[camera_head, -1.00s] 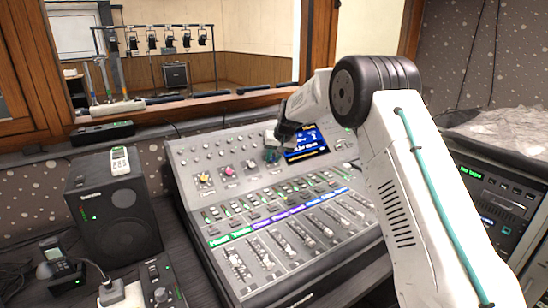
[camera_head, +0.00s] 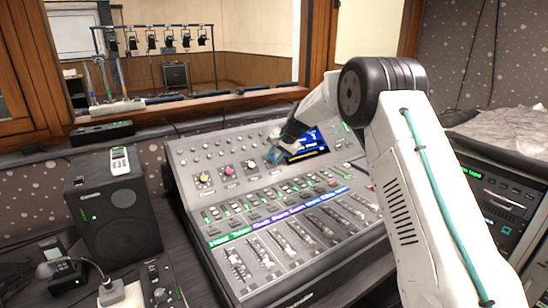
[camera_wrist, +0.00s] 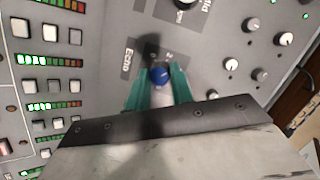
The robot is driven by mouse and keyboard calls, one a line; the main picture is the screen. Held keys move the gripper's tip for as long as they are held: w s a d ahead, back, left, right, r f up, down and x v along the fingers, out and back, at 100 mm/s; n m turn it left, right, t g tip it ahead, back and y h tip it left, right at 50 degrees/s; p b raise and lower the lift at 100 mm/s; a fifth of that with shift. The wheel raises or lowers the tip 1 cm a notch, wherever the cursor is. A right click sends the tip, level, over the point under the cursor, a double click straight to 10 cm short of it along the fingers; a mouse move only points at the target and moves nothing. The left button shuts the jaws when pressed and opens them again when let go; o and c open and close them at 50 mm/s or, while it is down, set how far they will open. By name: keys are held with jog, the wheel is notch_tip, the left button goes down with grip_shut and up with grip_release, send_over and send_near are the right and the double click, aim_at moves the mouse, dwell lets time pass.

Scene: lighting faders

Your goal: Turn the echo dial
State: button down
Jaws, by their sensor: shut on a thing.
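The echo dial (camera_wrist: 160,76) is a blue-topped knob beside the printed word "Echo" in the wrist view. My gripper (camera_wrist: 158,84) has its two teal fingers on either side of the knob, shut on it. In the head view my gripper (camera_head: 275,155) is at the sloping upper panel of the mixing console (camera_head: 215,165), just left of its blue screen (camera_head: 310,143). The dial itself is hidden there by my fingers.
A yellow knob (camera_head: 204,177) and a pink knob (camera_head: 228,169) sit left of my gripper on the same panel. Rows of buttons and faders (camera_head: 282,243) lie below. A black speaker (camera_head: 107,207) stands at the left, and a rack unit (camera_head: 500,200) at the right.

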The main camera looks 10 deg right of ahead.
jog(key=m, duration=0.3)
jog(key=m+t+y, duration=0.1)
jog(key=m, duration=0.3)
jog(key=shift+s+d+f, duration=0.1)
jog(key=shift+d, duration=0.1)
jog(key=m+t, duration=0.1)
jog(key=m, duration=0.2)
jog(key=m+t, duration=0.1)
jog(key=m, duration=0.2)
jog(key=shift+s+f+m+y, duration=0.1)
jog(key=shift+m+y, duration=0.2)
jog(key=shift+m, duration=0.1)
jog(key=c, duration=1.2)
grip_release()
jog(key=shift+c, duration=0.2)
jog(key=v, duration=0.7)
jog(key=shift+s+d, duration=0.2)
jog(key=shift+s, duration=0.15)
